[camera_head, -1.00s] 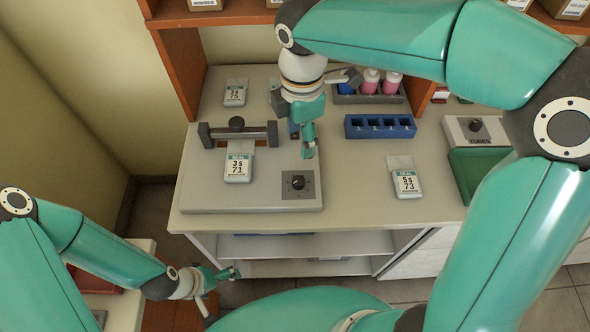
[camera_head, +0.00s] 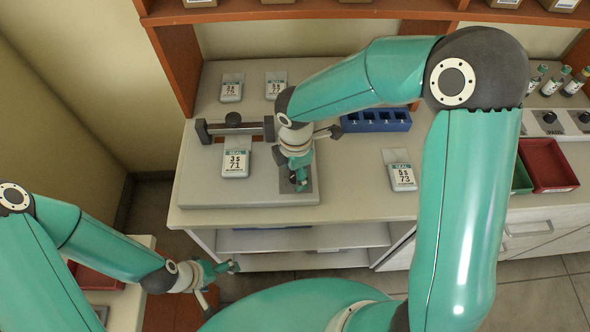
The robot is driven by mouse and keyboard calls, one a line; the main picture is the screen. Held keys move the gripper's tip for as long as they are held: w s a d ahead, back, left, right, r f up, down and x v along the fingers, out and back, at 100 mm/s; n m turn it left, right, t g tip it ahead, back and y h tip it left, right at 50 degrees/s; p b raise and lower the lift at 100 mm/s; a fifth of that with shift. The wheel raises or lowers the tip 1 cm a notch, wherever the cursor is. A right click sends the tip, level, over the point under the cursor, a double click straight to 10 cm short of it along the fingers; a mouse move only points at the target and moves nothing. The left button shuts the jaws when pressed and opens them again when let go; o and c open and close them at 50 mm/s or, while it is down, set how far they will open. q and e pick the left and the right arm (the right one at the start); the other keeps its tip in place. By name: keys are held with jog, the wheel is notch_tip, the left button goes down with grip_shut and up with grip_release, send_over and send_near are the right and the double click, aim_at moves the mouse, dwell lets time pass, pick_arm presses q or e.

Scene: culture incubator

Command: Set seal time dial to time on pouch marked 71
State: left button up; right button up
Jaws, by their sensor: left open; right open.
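The pouch marked 71 (camera_head: 236,164) lies on the grey sealer (camera_head: 205,192), its top by the dark sealing bar (camera_head: 240,127). Its label reads SEAL, 3 s, 71. My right gripper (camera_head: 300,184) is open, pointing down over the dark dial panel (camera_head: 313,183) at the sealer's right front. The gripper hides the seal time dial, so its setting and any contact cannot be told. My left gripper (camera_head: 234,267) is open and empty, low at the left, away from the sealer.
A pouch marked 73 (camera_head: 402,177) reading 5 s lies to the right. Two more pouches (camera_head: 231,88) (camera_head: 276,84) lie at the back. A blue rack (camera_head: 377,121) stands behind. Red and green trays (camera_head: 547,165) are at the far right. The shelf (camera_head: 330,10) overhangs the back.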

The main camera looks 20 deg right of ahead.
grip_shut()
dwell(0.3)
jog(key=m+b, duration=0.3)
jog(key=m, duration=0.1)
jog(key=shift+w+f+b, duration=0.1)
jog(key=shift+f+b, duration=0.05)
jog(key=shift+b, duration=0.15)
jog(key=m+b, duration=0.3)
jog(key=m, duration=0.2)
jog(key=shift+m, duration=0.3)
jog(key=m+b, duration=0.3)
jog(key=m, duration=0.3)
jog(key=m+b, duration=0.1)
jog(key=m, duration=0.3)
jog(key=shift+r+b, duration=0.25)
jog(key=shift+b, duration=0.1)
jog(key=shift+m, duration=0.3)
